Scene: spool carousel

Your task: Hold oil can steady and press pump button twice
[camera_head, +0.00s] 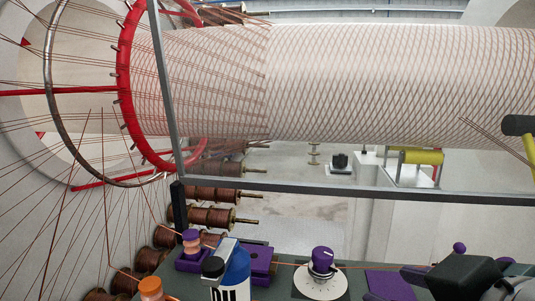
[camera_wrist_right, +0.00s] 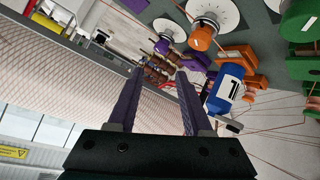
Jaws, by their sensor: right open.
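The oil can (camera_head: 236,270) is blue with a white label and stands at the bottom of the head view, cut off by the lower edge. A white part and a black knob (camera_head: 212,267) show at its top; I cannot tell which part is the pump button. The can also shows in the right wrist view (camera_wrist_right: 229,84), right of the fingers. My right gripper (camera_head: 412,273) is at the lower right of the head view, well right of the can. In the wrist view its two fingers (camera_wrist_right: 158,76) are apart with nothing between them. My left gripper is out of view.
A purple dial (camera_head: 322,260) on a white disc stands between the can and my right gripper. A purple block (camera_head: 262,262) sits beside the can, and an orange knob (camera_head: 150,288) is to its left. A grey frame bar (camera_head: 330,190) crosses behind, before the braided tube (camera_head: 340,85).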

